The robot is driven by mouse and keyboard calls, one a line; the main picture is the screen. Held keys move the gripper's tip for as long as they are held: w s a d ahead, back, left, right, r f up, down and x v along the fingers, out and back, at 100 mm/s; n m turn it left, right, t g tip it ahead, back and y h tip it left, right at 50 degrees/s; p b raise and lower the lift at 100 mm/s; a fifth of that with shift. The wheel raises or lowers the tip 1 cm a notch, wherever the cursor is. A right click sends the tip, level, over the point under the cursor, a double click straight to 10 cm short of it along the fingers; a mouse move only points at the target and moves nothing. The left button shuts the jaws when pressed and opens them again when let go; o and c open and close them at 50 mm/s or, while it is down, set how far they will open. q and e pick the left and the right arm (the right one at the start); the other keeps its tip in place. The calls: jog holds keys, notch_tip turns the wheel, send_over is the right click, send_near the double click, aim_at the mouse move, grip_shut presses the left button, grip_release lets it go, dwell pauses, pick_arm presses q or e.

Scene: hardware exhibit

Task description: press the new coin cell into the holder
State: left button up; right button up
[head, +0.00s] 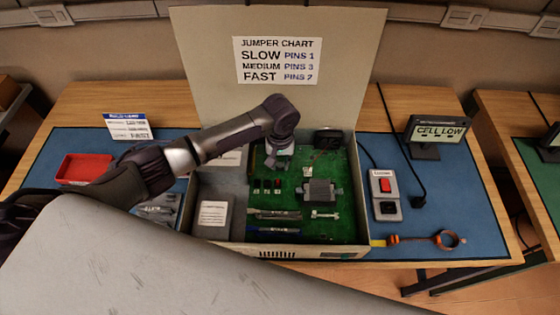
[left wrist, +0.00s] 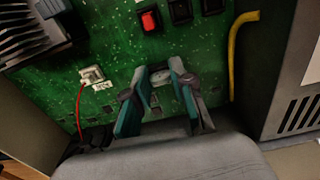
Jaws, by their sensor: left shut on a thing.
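My left gripper (head: 277,160) reaches down over the back left of the green circuit board (head: 345,228) inside the open case. In the left wrist view, its two teal-padded fingers (left wrist: 160,92) point at the board. They are shut on a small, pale, rounded thing (left wrist: 158,76), which looks like the coin cell; the fingers partly cover it. The holder cannot be told apart beneath the fingers, and I cannot tell whether the cell touches it. A display (head: 439,134) at the right reads "CELL LOW". My right gripper is not in view.
The case's raised lid carries a jumper chart (head: 277,60). A red tray (head: 84,169) stands at the left. A red jumper (left wrist: 148,19) and yellow cable (left wrist: 233,55) are near the fingers.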

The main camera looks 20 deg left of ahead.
pick_arm(q)
jog(key=shift+s+f, duration=0.1)
jog(key=o, duration=0.8)
jog(key=shift+f, duration=0.1)
jog(key=o, duration=0.3)
jog(key=shift+r+p, duration=0.7)
jog(key=shift+p, duration=0.3)
dwell(0.4)
jog(key=shift+r+p, duration=3.05)
jog(key=shift+p, duration=0.7)
